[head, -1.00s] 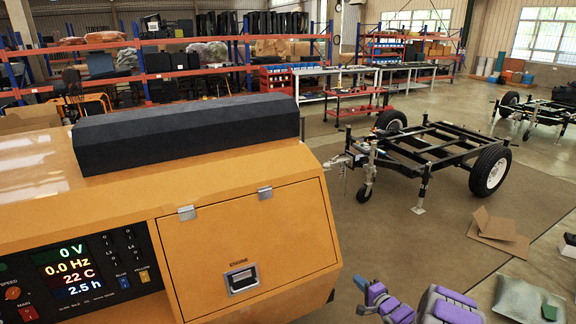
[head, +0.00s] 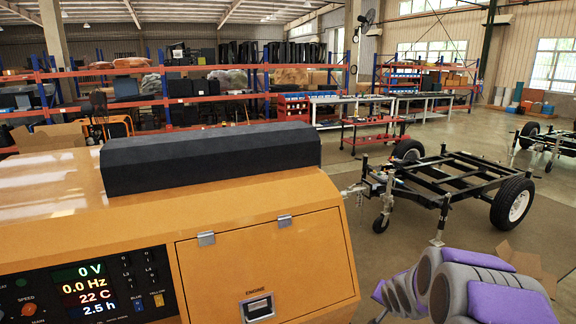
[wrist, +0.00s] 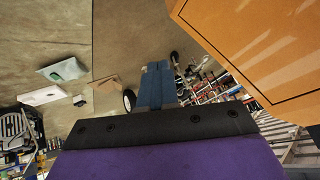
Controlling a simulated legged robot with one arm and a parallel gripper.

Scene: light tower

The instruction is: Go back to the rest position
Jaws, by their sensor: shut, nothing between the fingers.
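My gripper (wrist: 157,68) shows in the wrist view as two blue fingers side by side, shut with nothing between them. It hangs over open floor beside the orange generator (wrist: 245,45), apart from it. In the head view, purple and grey links of my arm rise at the bottom right, and I cannot make out the fingers there. The generator (head: 225,225) fills the lower left. Its lit panel (head: 85,290) reads 0 V, 0.0 Hz, 22 C and 2.5 h. Its engine door (head: 265,262) is closed.
A black wheeled trailer frame (head: 445,180) stands to the right of the generator. Cardboard (head: 525,265) lies on the floor near my arm. Shelves (head: 200,85) and workbenches (head: 370,105) line the back. Floor between generator and trailer is clear.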

